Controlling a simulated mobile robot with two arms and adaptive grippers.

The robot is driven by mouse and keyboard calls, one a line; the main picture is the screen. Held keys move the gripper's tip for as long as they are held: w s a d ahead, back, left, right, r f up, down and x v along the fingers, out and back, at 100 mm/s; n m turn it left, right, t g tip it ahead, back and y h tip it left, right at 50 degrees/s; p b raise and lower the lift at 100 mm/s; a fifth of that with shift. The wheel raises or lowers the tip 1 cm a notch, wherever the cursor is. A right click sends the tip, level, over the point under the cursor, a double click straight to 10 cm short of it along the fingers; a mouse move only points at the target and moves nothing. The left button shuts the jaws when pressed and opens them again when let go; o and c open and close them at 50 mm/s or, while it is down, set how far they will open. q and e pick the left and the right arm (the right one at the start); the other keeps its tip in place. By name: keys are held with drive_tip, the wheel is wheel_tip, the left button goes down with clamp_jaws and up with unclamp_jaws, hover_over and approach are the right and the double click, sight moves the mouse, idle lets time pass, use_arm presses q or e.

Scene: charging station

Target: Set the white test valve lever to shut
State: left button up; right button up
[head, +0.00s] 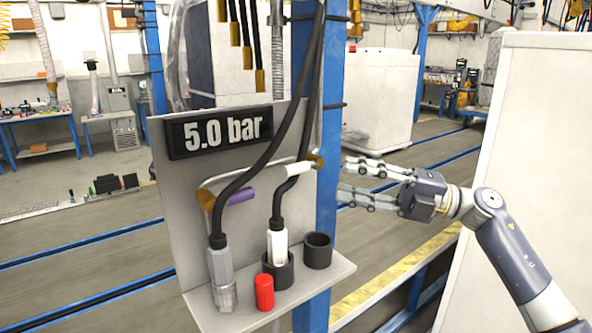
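The white lever (298,169) sits on a brass valve (316,160) near the panel's right edge. It points left from the valve, close to horizontal with a slight tilt. A purple lever (241,196) sits on another brass valve (206,199) at the left and points right. The display (219,132) reads 5.0 bar. My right gripper (342,176) is open, its fingers pointing left, one above the other. It appears just right of the white lever and the blue post, with nothing between its fingers. My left gripper is out of view.
The grey panel's shelf (206,316) holds a grey connector (220,264), a white connector (278,246) in a black cup, an empty black cup (318,251) and a red cap (264,292). Black hoses hang before the panel. A blue post (327,220) stands beside it.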

sight(305, 170)
drive_tip(key=shift+n+g, duration=0.3)
drive_tip(key=shift+n, duration=0.1)
drive_tip(key=p+x, duration=0.1)
drive_tip(key=x, duration=0.2)
drive_tip(key=p+x, duration=0.2)
drive_tip(key=x, duration=0.2)
drive_tip(key=p+x, duration=0.1)
drive_tip(key=x, duration=0.2)
drive_tip(key=shift+s+a+r, duration=0.15)
drive_tip(key=shift+s+r, duration=0.15)
drive_tip(key=shift+r, duration=0.05)
drive_tip(key=shift+a+f+p, duration=0.1)
drive_tip(key=shift+a+p, duration=0.2)
drive_tip(key=shift+a, duration=0.05)
drive_tip(key=shift+c, duration=0.3)
clamp_jaws()
